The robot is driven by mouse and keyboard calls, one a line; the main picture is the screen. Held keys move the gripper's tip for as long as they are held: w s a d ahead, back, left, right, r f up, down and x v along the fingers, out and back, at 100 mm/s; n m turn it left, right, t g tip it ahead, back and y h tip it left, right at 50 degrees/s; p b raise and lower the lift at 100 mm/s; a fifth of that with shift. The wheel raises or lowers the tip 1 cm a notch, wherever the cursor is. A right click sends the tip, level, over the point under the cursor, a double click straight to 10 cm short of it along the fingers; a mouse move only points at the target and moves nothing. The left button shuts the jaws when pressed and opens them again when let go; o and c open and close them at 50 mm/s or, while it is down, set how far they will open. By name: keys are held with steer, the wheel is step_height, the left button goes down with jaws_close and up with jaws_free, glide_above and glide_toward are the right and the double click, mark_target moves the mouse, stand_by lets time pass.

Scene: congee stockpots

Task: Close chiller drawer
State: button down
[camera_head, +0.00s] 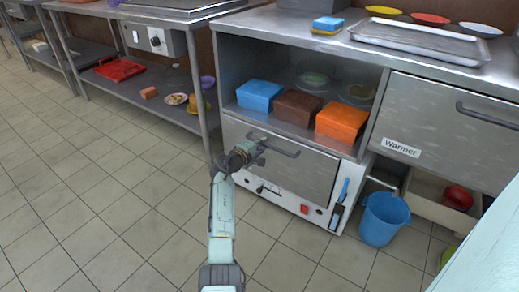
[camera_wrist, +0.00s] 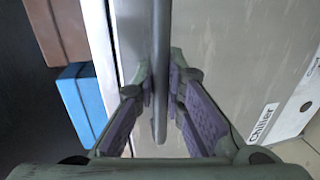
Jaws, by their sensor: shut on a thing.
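The chiller drawer (camera_head: 300,170) is a grey metal front below the open shelf in the head view. Its front also fills much of the wrist view (camera_wrist: 230,50), with a "Chiller" label (camera_wrist: 262,122) at the right. Whether it stands fully in or a little out is hard to tell. Its bar handle (camera_head: 273,146) runs along the upper part of the front. My gripper (camera_head: 258,152) is at the handle's left part. In the wrist view my gripper (camera_wrist: 160,95) has its purple-padded fingers on either side of the handle bar (camera_wrist: 161,60), shut on it.
Blue (camera_head: 259,95), brown (camera_head: 297,106) and orange (camera_head: 341,122) boxes sit on the shelf above the drawer. A blue bucket (camera_head: 383,220) stands on the floor to the right. A drawer labelled Warmer (camera_head: 440,125) is at the right. The tiled floor at left is clear.

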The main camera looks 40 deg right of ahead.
steer(key=shift+d+r, duration=0.1)
steer(key=shift+r, duration=0.05)
steer(key=c, duration=1.9)
jaws_free()
steer(key=shift+d, duration=0.1)
steer(key=v, duration=1.2)
steer(key=shift+w, duration=0.1)
